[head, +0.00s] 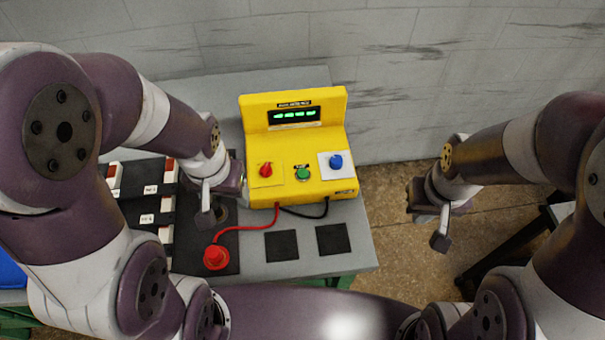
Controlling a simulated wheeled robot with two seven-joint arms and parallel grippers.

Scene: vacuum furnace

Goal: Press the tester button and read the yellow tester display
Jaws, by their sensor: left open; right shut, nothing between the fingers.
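The yellow tester (325,188) stands on a grey table in the middle of the head view. Its dark display (294,116) shows lit green characters, too small to read. On its sloped front are a green button (303,174), a red knob (265,170) on the left and a blue knob (336,161) on a white plate on the right. My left gripper (212,212) is open, left of the tester and apart from the green button; the arm partly hides its fingers. My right gripper (440,236) is shut and empty, off to the right of the table.
A red cable runs from the tester to a red round plug (216,257) on a dark panel, and a black cable loops at the tester's front. Two black square pads (282,246) lie in front. A tiled wall (400,70) stands behind. Floor shows right of the table.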

